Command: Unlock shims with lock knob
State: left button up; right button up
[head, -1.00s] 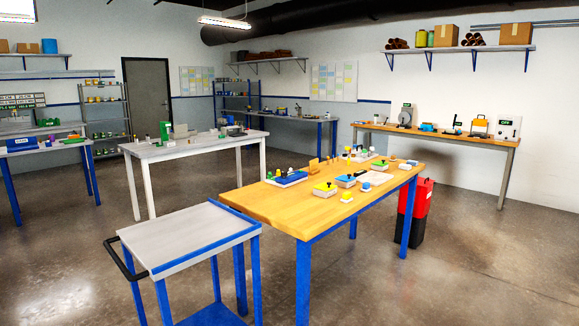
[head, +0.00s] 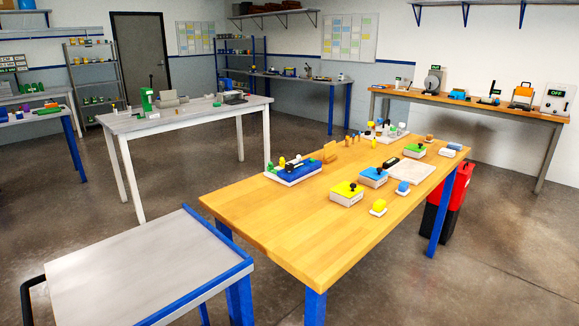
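On the wooden table (head: 270,218) a blue-and-white fixture (head: 293,175) carries small yellow, green and black parts. Three pale boxes with coloured tops and black knobs stand to its right: a yellow-topped one (head: 346,194), a blue-topped one (head: 373,177) and a green-topped one (head: 414,151). At this distance I cannot tell which part is the lock knob or where the shims are. Neither of my grippers is in view.
A grey-topped cart (head: 140,268) with blue edging stands at the front left. A white table (head: 185,117) is behind it. A red-and-black container (head: 447,203) stands beside the wooden table's right end. The wooden table's near left part is bare.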

aim_at(288, 166)
jog(key=l+u, duration=0.15)
jog(key=u, duration=0.8)
jog(key=l+u, duration=0.25)
jog(key=l, duration=0.2)
jog(key=l+u, duration=0.25)
jog(key=l, duration=0.25)
jog(key=k+l+u, duration=0.2)
jog(key=l, duration=0.25)
jog(key=l+u, duration=0.25)
jog(key=l, duration=0.2)
jog(key=k+l+u, duration=0.25)
jog(key=l, duration=0.15)
jog(key=i, duration=0.05)
